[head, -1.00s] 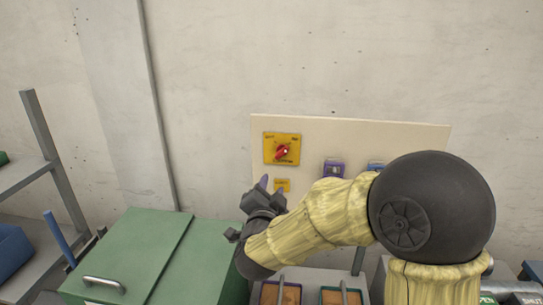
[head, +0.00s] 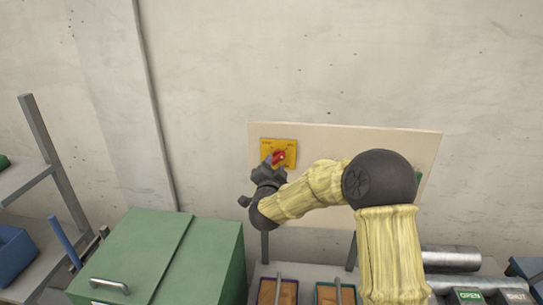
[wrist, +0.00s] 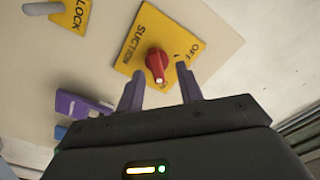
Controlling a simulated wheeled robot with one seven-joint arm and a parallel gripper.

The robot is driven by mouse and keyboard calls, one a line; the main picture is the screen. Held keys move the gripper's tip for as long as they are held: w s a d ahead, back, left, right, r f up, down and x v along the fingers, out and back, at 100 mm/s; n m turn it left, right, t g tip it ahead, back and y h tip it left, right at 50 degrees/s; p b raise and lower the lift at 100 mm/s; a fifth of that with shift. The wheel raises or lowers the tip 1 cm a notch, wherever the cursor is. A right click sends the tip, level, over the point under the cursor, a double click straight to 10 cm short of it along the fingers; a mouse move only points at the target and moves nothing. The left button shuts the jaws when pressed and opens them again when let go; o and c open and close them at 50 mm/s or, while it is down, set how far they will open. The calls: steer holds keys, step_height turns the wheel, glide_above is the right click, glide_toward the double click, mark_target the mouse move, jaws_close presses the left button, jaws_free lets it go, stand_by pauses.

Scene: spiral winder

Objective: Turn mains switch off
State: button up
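The switch is a red rotary knob (wrist: 157,64) on a yellow plate (wrist: 128,45) lettered "SUCTION" and "OFF"; I see no "mains" lettering. The knob's pale end mark points toward my gripper in the wrist view. In the head view, the red knob (head: 279,157) and yellow plate (head: 290,145) are at the left end of the wall board. My gripper (wrist: 160,74) is open, with its purple fingers apart on either side of the knob's near end. I cannot tell whether they touch it. In the head view my gripper (head: 270,163) partly covers the plate's lower part.
A second yellow plate (wrist: 76,14) lettered "LOCK", with a pale fitting, and a purple device (wrist: 80,106) are on the same cream board (head: 350,138). A green lidded box (head: 150,255) stands below left. Trays (head: 278,291) lie below the board.

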mark_target(278, 160)
steer(key=w, duration=0.1)
steer(key=w+d+p, duration=0.1)
steer(key=w, duration=0.1)
steer(key=shift+w+d, duration=0.1)
steer(key=shift+w, duration=0.05)
steer(key=shift+c, duration=0.5)
jaws_close()
steer(key=shift+a, duration=0.25)
steer(key=shift+d, duration=0.1)
